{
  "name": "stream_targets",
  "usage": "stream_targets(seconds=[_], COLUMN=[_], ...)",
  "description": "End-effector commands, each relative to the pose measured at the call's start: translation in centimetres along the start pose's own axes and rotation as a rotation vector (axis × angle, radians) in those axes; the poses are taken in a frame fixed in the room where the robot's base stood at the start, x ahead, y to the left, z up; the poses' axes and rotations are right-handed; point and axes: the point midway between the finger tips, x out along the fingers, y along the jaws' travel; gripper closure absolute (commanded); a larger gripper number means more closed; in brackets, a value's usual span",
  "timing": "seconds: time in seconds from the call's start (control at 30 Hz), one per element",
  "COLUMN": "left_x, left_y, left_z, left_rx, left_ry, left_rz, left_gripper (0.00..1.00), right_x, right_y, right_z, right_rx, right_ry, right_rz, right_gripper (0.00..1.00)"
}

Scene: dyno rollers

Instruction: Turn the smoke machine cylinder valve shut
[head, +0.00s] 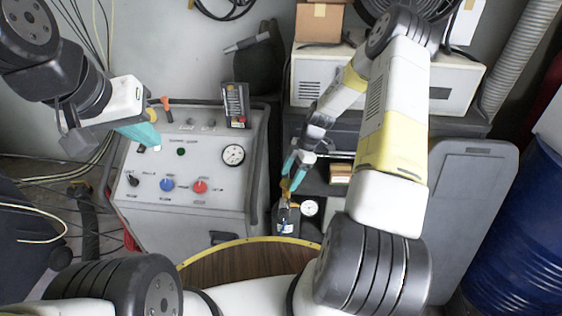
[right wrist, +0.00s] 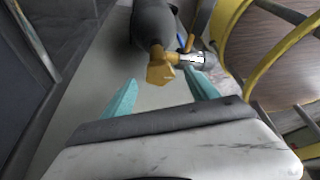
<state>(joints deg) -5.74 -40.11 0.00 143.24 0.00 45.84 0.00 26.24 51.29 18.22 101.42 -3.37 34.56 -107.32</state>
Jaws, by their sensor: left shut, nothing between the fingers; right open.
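A dark cylinder (head: 286,217) stands low in the middle of the head view, with a brass valve (head: 285,187) on top and a round white gauge (head: 309,207) beside it. In the right wrist view the brass valve (right wrist: 160,66) lies just ahead of and between the teal fingers, and the dark cylinder (right wrist: 152,22) extends away. My right gripper (head: 292,166) is open and empty, close to the valve; I cannot tell whether it touches. It also shows in the right wrist view (right wrist: 160,92). My left gripper (head: 150,138) is shut and empty above the control console.
A grey control console (head: 215,215) with knobs and a gauge stands left of the cylinder. A round wooden top with a yellow rim (head: 230,258) is close in front. A shelf with a white box (head: 315,85) stands behind, and a blue barrel (head: 515,235) at the right.

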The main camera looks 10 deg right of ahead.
Motion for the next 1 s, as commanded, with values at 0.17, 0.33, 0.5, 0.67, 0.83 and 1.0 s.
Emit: stream_targets(seconds=[0.17,0.33,0.5,0.67,0.83,1.0], left_x=[0.0,0.0,0.0,0.0,0.0,0.0], left_y=[0.0,0.0,0.0,0.0,0.0,0.0], left_z=[0.0,0.0,0.0,0.0,0.0,0.0], left_rx=[0.0,0.0,0.0,0.0,0.0,0.0], left_ry=[0.0,0.0,0.0,0.0,0.0,0.0], left_rz=[0.0,0.0,0.0,0.0,0.0,0.0], left_gripper=[1.0,1.0,1.0,1.0,1.0,1.0], right_x=[1.19,1.26,1.24,1.24,1.23,1.23], right_y=[0.01,0.03,0.03,0.03,0.02,-0.02], right_z=[-0.01,0.01,0.01,0.0,0.0,-0.01], right_rx=[0.001,0.001,0.001,0.001,0.003,0.028], right_ry=[0.0,-0.001,-0.001,-0.001,-0.001,0.0], right_rz=[0.001,0.001,0.001,0.001,0.002,0.013], right_gripper=[0.32,0.32,0.5,0.81,0.94,0.94])
